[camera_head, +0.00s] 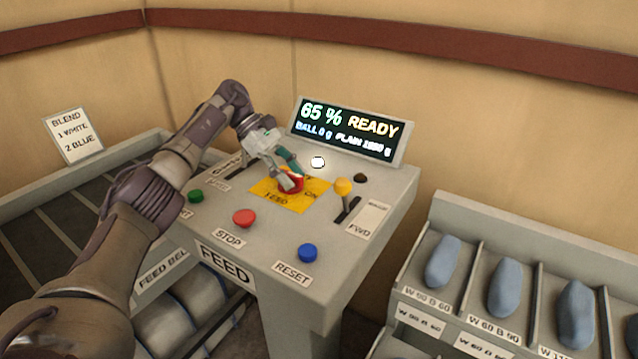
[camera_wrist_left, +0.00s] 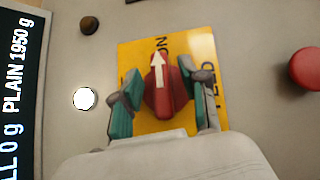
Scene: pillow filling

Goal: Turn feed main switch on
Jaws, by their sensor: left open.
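The feed main switch is a red rotary knob (camera_wrist_left: 162,92) with a white arrow, on a yellow plate (camera_wrist_left: 140,58). In the left wrist view the arrow points up at the "ON" lettering. In the head view the knob (camera_head: 292,184) is partly hidden by my left gripper (camera_head: 288,176). My left gripper (camera_wrist_left: 163,98) is open, with one teal finger on each side of the knob. I cannot tell whether the fingers touch it. My right gripper is not in view.
The display (camera_head: 350,130) behind reads "65 % READY". A bin rack (camera_head: 470,290) stands right.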

